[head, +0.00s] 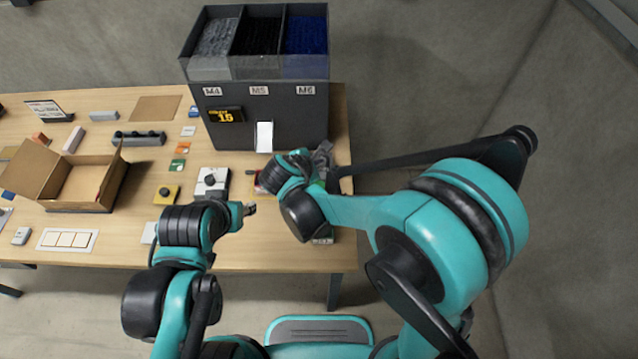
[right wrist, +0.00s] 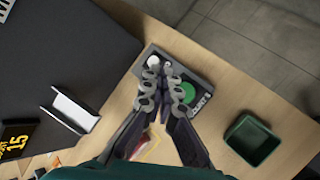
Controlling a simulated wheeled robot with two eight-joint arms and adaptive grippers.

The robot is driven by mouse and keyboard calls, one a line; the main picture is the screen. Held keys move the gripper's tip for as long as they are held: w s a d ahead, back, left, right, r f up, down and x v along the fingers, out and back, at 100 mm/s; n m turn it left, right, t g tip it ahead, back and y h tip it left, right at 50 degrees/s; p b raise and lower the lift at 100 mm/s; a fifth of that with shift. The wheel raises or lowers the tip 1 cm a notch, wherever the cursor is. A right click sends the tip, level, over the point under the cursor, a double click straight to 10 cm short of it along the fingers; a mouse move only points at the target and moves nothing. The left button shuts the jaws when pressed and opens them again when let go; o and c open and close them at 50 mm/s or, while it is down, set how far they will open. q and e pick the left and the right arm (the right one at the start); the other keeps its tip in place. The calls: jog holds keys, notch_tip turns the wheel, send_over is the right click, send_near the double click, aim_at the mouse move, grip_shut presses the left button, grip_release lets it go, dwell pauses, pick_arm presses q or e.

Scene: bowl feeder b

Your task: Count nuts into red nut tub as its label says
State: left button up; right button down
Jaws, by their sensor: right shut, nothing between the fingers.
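The dark bowl feeder (head: 265,120) stands at the table's back right, with bins marked M4, M5 and M6 on top. Its display (head: 226,115) reads 15, and a white chute (head: 264,137) sticks out in front. My right gripper (right wrist: 165,72) is shut and empty over a dark box with a green button (right wrist: 188,92) and a white round spot. A red piece (right wrist: 141,146) shows beside the fingers, mostly hidden; I cannot tell whether it is the red nut tub, and no tub label is readable. My left gripper (head: 249,209) is over the front of the table; its jaws are unclear.
A green tub (right wrist: 252,139) stands near the table edge in the right wrist view. An open cardboard box (head: 83,180), a white block with a dark knob (head: 211,182) and a yellow block (head: 166,194) are left of the feeder. Small cards and parts lie further left.

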jog(key=shift+f, duration=0.1)
notch_tip(320, 180, down, 9)
jog(key=b, duration=0.7)
jog(key=shift+r, duration=0.2)
dwell(1.0)
jog(key=shift+f+b, duration=0.45)
jog(key=shift+b, duration=0.05)
jog(key=shift+f+b, duration=0.4)
dwell(0.5)
jog(key=shift+r, duration=0.1)
jog(key=shift+r+p, duration=0.65)
jog(key=shift+r, duration=0.15)
